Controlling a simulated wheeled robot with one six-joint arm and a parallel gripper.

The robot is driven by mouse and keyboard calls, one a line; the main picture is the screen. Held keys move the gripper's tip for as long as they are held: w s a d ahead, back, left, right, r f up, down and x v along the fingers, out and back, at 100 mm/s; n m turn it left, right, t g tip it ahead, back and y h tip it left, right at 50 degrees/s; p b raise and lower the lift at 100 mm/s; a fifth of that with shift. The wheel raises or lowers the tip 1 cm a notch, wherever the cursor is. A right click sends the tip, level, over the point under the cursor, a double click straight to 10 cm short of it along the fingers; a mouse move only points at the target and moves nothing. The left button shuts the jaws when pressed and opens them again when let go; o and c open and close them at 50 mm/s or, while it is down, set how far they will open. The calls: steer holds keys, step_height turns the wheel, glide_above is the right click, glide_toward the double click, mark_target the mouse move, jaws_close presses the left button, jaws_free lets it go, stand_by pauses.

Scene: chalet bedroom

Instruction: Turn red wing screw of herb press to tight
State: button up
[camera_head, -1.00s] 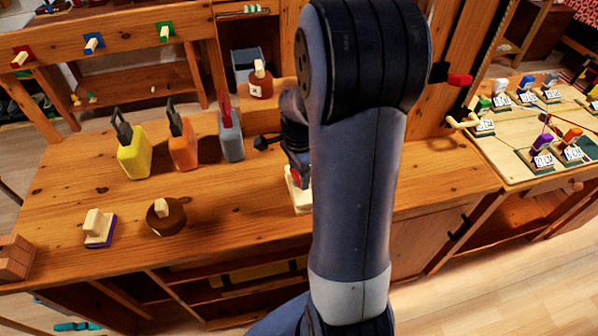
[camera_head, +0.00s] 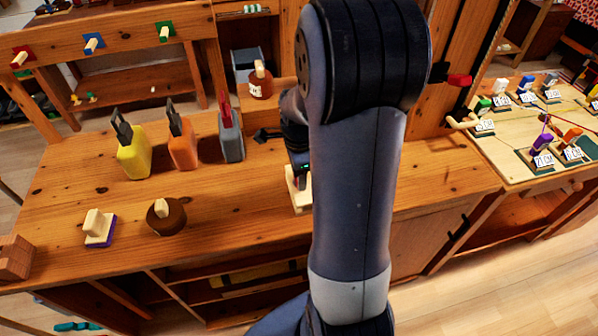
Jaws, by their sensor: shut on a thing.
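The herb press shows only as a cream wooden base (camera_head: 299,194) on the bench, at the left edge of my arm. The rest of the press is hidden behind the arm. My gripper (camera_head: 301,168) points down over this base and is mostly covered by my own arm. It is shut at the place of the red wing screw. The screw itself is hidden, so its angle cannot be seen.
Yellow (camera_head: 134,155), orange (camera_head: 182,148) and grey (camera_head: 231,140) blocks with handles stand left of the press. A round brown piece (camera_head: 172,222) and a purple-edged block (camera_head: 98,231) lie nearer. A brown jar (camera_head: 260,84) stands behind.

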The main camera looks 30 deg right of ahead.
steer(key=o, duration=1)
step_height(320, 180, up, 11)
steer(key=shift+f, duration=0.1)
step_height(320, 180, down, 11)
stand_by(0.6)
stand_by(0.4)
